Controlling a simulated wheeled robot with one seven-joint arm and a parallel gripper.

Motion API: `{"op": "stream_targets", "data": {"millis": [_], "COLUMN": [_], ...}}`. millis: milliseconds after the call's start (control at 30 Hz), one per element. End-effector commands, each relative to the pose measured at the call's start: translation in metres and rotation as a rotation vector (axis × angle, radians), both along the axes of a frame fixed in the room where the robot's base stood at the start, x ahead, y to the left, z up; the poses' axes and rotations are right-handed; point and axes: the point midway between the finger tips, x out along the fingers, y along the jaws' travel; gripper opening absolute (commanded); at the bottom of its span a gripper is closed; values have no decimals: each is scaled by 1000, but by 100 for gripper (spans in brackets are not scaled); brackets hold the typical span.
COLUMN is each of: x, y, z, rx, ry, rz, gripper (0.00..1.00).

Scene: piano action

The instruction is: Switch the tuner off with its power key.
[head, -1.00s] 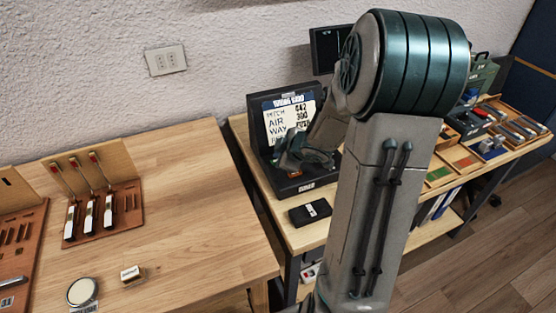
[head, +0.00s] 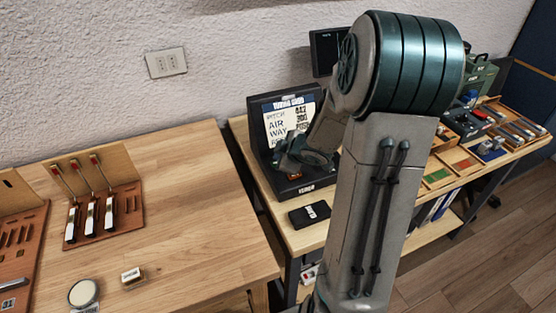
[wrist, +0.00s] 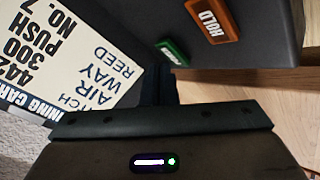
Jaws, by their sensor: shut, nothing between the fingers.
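The tuner (head: 263,160) is a black case with an upright back and a flat key deck, standing on the second table against the wall. A white tuning card (head: 278,122) is on its back panel and also fills the left of the wrist view (wrist: 75,60). In the wrist view, the deck carries a green key (wrist: 172,52), whose lettering looks like POWER, and an orange HOLD key (wrist: 211,24). My gripper (wrist: 163,76) is shut and empty, its tips close to the green key; contact cannot be told. In the head view, my wrist hides part of the deck.
A small black device (head: 310,214) lies in front of the tuner. A dark screen (head: 326,50) stands behind my arm. Trays and tools (head: 490,145) fill the table's right side.

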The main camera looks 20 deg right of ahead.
Motion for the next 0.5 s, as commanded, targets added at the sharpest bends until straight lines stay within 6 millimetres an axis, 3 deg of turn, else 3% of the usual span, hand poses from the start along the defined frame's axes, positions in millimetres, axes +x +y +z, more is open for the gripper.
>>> {"op": "stream_targets", "data": {"millis": [267, 500], "x": [0, 0], "y": [0, 0], "z": [1, 22], "rx": [1, 1], "ry": [0, 0], "rz": [-1, -1], "gripper": [0, 0]}}
